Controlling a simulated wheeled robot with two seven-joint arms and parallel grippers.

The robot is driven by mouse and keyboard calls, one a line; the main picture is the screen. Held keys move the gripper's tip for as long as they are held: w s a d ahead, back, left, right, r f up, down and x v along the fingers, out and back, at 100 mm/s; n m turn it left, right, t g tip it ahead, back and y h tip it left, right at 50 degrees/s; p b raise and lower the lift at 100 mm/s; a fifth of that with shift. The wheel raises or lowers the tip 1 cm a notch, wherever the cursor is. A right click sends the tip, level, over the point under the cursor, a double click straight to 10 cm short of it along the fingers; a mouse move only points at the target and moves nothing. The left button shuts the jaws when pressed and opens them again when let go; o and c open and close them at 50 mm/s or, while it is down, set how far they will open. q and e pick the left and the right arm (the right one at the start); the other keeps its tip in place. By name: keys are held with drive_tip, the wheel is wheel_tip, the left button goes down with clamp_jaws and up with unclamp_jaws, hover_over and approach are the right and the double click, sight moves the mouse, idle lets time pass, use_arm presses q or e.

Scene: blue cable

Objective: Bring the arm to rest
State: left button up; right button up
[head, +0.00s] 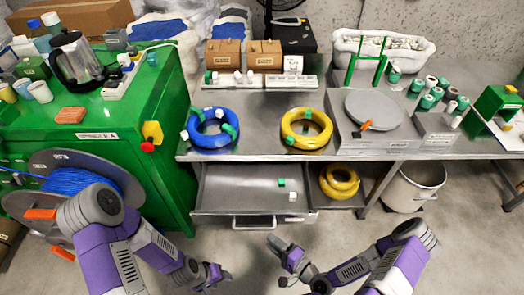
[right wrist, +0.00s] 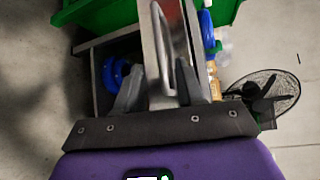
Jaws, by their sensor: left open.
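My left gripper (head: 212,277) is low in the head view, in front of the bench and over the floor. It is open with nothing seen between its fingers. My right gripper (head: 280,262) is to its right, in front of the open drawer (head: 225,200). In the right wrist view its two fingers (right wrist: 160,82) stand apart. A metal handle (right wrist: 165,40) shows beyond the fingertips; I cannot tell how far off it is. A blue cable coil (head: 193,136) with green and white clips lies on the bench. More blue cable (head: 80,180) is wound on a reel at the left.
The metal bench (head: 260,148) carries a yellow coil (head: 300,140), a scale (head: 375,110) and several green and white spools. A green cabinet (head: 165,110) stands left. The drawer juts out towards my arms. A white bin (head: 412,190) is under the bench. The front floor is clear.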

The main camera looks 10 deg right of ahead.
drive_tip(key=s+n+g+h+p, duration=0.5)
drive_tip(key=s+n+g, duration=0.3)
drive_tip(key=g, duration=0.4)
drive_tip(key=shift+a+r+n+g, duration=0.25)
drive_tip(key=shift+a+n+g, duration=0.15)
drive_tip(key=shift+n, duration=0.5)
idle(1.4)
